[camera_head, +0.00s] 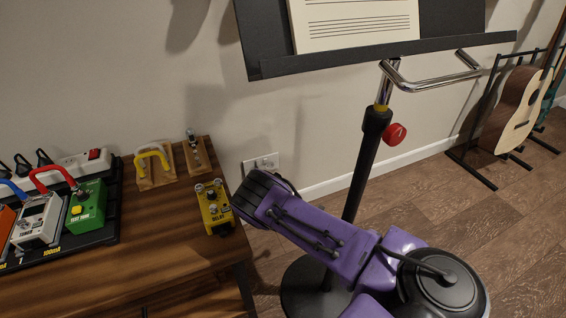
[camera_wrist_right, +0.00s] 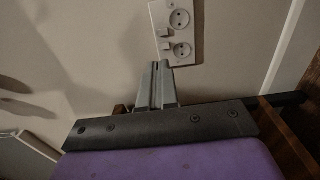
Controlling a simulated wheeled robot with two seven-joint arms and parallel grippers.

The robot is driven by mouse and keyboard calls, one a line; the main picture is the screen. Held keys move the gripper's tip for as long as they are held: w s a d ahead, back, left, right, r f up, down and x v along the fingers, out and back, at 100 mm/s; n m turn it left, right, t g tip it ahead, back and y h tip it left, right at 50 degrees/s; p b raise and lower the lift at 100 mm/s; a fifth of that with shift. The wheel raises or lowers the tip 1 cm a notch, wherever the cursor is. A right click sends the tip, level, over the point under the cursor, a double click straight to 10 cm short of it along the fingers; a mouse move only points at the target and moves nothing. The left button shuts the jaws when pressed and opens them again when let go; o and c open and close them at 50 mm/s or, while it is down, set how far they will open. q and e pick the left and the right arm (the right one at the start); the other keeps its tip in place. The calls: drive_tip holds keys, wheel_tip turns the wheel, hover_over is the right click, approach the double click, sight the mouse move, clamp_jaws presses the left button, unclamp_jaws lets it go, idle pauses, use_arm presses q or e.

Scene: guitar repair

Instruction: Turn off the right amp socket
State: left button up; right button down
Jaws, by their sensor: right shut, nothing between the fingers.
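A white double wall socket (camera_head: 261,162) is low on the wall, just right of the wooden bench, in the head view. In the right wrist view the socket plate (camera_wrist_right: 157,14) has two round outlets, one above the other, with two small switches (camera_wrist_right: 164,39) beside them on the left. No plug sits in either outlet. My right gripper's grey fingers (camera_wrist_right: 160,65) are shut and empty, with their tips just below the lower switch. I cannot tell whether they touch it, or which way the switches are set. In the head view my purple arm hides these fingers. My left gripper is not seen.
The wooden bench (camera_head: 165,235) on the left carries a yellow pedal (camera_head: 215,207), a pedalboard with several pedals, a power strip (camera_head: 85,161) and small wooden stands. A black music stand (camera_head: 367,150) rises behind my arm. A guitar (camera_head: 515,110) stands at the far right.

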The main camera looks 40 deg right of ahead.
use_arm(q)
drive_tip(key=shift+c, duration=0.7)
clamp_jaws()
use_arm(e)
drive_tip(key=s+a+f+m+g+y, duration=0.1)
drive_tip(key=s+a+f+m+g, duration=0.3)
drive_tip(key=s+m, duration=0.25)
drive_tip(key=s+a+f+m+g+y, duration=0.1)
drive_tip(key=s+a+f+m+g, duration=0.3)
drive_tip(key=s, duration=0.3)
drive_tip(key=s+a+m+g, duration=0.2)
drive_tip(key=s+m, duration=0.3)
drive_tip(key=s, duration=0.4)
drive_tip(key=s+a+m+g, duration=0.2)
drive_tip(key=s+m+g, duration=0.2)
drive_tip(key=s, duration=0.5)
drive_tip(key=shift+s+a+f+m, duration=0.15)
drive_tip(key=shift+s+a+m, duration=0.2)
drive_tip(key=shift+m, duration=0.6)
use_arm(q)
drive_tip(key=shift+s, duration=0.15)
